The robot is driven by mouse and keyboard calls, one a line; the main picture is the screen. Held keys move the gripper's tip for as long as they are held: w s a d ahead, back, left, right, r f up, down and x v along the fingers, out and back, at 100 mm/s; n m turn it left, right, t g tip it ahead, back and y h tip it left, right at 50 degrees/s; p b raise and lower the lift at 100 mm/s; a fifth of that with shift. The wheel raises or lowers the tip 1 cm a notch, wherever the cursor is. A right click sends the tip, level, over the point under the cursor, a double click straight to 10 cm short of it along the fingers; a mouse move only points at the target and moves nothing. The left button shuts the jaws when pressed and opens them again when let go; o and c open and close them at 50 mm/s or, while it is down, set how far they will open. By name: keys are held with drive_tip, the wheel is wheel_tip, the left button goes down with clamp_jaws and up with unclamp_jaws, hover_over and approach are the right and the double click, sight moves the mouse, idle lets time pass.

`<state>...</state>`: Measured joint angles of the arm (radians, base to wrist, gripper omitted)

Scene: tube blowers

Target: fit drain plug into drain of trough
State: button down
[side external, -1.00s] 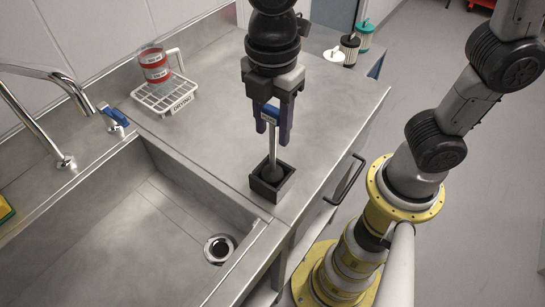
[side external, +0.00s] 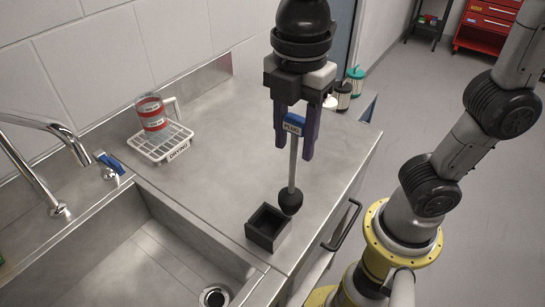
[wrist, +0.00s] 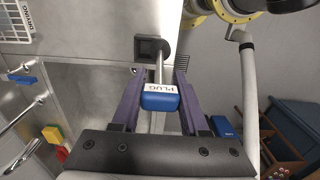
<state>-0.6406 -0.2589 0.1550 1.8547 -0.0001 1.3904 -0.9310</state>
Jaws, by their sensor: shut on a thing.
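The drain plug (side external: 292,165) has a blue handle labelled PLUG, a thin grey rod and a dark round stopper at its lower end. My gripper (side external: 294,150) is shut on the blue handle, and the plug hangs upright with its stopper beside and above the black square holder (side external: 265,234). In the wrist view the blue handle (wrist: 160,100) sits between my purple fingers, and the holder (wrist: 145,48) shows behind the rod. The trough (side external: 150,250) is a steel sink at the lower left. Its round drain (side external: 215,296) is an open dark hole at the bottom edge of the picture.
A white drying rack (side external: 165,148) with a red-banded jar (side external: 152,115) stands at the back of the counter. A faucet (side external: 45,160) with a blue lever arches over the trough's left side. A handle bar (side external: 342,226) juts from the counter's right front.

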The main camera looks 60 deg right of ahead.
sight(292, 120)
drive_tip(key=s+d+r, duration=0.5)
drive_tip(key=s+d, duration=0.1)
drive_tip(key=s, duration=0.2)
drive_tip(key=shift+n, duration=0.8)
drive_tip(key=w+a, duration=0.4)
drive_tip(key=w, duration=0.1)
drive_tip(key=w+a, duration=0.3)
drive_tip(key=shift+f, duration=0.4)
drive_tip(key=w+a+f+n, duration=0.1)
drive_tip(key=w+a+f, duration=0.4)
drive_tip(key=a+f, duration=0.25)
drive_tip(key=w+a+f+n, duration=0.2)
drive_tip(key=w+a+f, duration=0.2)
drive_tip(key=a+f, duration=0.35)
wheel_tip(292, 120, down, 15)
drive_tip(key=shift+s+a+r, duration=0.2)
drive_tip(key=shift+s, duration=0.2)
drive_tip(key=shift+f, duration=0.15)
drive_tip(key=shift+c, duration=2.1)
unclamp_jaws()
